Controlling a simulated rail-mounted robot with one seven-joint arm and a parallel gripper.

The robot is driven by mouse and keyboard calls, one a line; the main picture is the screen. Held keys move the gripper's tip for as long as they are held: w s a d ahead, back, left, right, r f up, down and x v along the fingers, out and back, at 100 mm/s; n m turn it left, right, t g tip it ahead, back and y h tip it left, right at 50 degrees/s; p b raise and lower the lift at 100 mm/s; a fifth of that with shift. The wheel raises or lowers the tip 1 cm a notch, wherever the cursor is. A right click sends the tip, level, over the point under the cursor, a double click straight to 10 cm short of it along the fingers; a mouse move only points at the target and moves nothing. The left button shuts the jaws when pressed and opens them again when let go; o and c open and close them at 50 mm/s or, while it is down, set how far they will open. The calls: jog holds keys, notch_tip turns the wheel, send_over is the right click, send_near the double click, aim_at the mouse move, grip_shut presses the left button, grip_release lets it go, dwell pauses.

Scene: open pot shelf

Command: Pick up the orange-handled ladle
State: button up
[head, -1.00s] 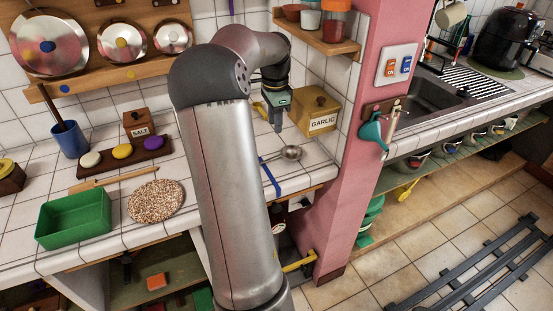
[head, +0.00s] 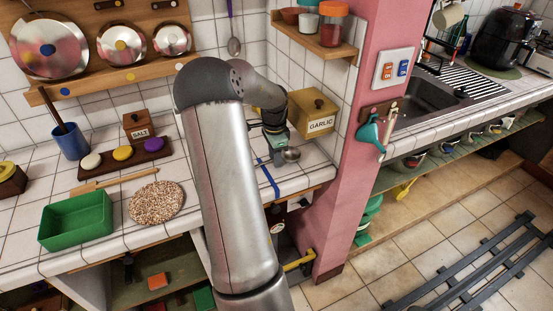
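A metal ladle (head: 291,155) lies on the tiled counter, its round bowl to the right. Its handle is hidden behind my gripper, so I cannot see an orange handle on it. My gripper (head: 276,152) points down, low over the counter, just left of the ladle's bowl. I cannot tell whether its fingers touch the ladle or are open or shut. Another ladle with a purple handle (head: 234,46) hangs on the back wall.
A wooden garlic box (head: 305,112) stands close behind my gripper. A blue strip (head: 268,178) lies on the counter in front. A pink pillar (head: 345,200) bounds the right side. A speckled round mat (head: 156,202) and a green tray (head: 75,220) are to the left.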

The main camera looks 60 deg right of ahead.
jog(key=shift+c, duration=0.3)
grip_shut()
jog(key=shift+r, duration=0.1)
